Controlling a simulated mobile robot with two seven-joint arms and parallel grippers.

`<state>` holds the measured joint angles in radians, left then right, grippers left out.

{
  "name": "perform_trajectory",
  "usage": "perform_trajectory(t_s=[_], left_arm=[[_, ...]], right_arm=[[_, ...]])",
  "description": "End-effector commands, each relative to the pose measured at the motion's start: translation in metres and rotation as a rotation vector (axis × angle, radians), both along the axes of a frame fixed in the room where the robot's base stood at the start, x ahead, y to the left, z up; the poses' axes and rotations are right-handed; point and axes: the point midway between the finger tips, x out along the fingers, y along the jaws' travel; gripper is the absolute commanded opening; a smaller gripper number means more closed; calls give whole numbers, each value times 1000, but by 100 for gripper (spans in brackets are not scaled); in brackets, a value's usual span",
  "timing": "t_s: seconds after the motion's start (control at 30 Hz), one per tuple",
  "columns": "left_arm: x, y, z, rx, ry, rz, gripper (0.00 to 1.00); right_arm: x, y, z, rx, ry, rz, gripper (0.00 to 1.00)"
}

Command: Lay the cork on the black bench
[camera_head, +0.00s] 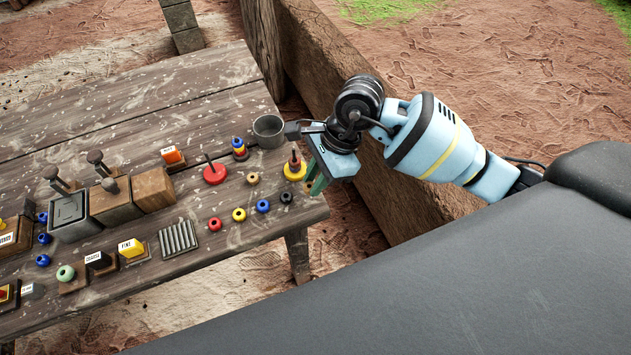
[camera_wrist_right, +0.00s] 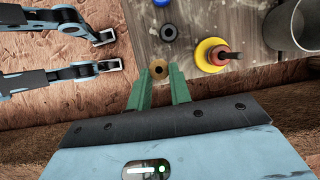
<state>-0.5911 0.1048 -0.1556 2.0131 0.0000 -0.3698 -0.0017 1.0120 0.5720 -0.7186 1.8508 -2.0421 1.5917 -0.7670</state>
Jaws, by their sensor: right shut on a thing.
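My right gripper (camera_head: 316,182) is above the near right corner of the wooden table. In the right wrist view its green fingers (camera_wrist_right: 158,85) are shut on a small, round, tan-brown piece with a darker centre, which looks like the cork (camera_wrist_right: 158,69). In the head view the fingers and wrist hide the held piece. I cannot make out a black bench in either view.
The wooden table (camera_head: 221,112) holds a metal mug (camera_head: 268,131), a yellow-based peg (camera_head: 294,167), a black ring (camera_head: 286,197), a blue ring (camera_head: 263,206) and a tan ring (camera_head: 253,178) close to the gripper. Blocks crowd the table's left.

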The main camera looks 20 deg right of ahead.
Motion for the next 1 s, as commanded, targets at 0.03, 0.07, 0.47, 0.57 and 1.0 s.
perform_trajectory(t_s=[0.03,0.07,0.47,0.57,1.0], left_arm=[[-1,0,0,0,1,0,36],[-1,0,0,0,1,0,36],[0,0,2,1,-1,0,36],[1,0,3,1,-2,0,36],[-1,1,0,1,3,-1,36]], right_arm=[[1,0,0,0,0,0,6],[2,0,0,0,0,0,6],[8,-3,-23,2,5,-1,6],[9,-3,-34,1,3,-1,6],[9,-4,-40,0,1,0,24]])
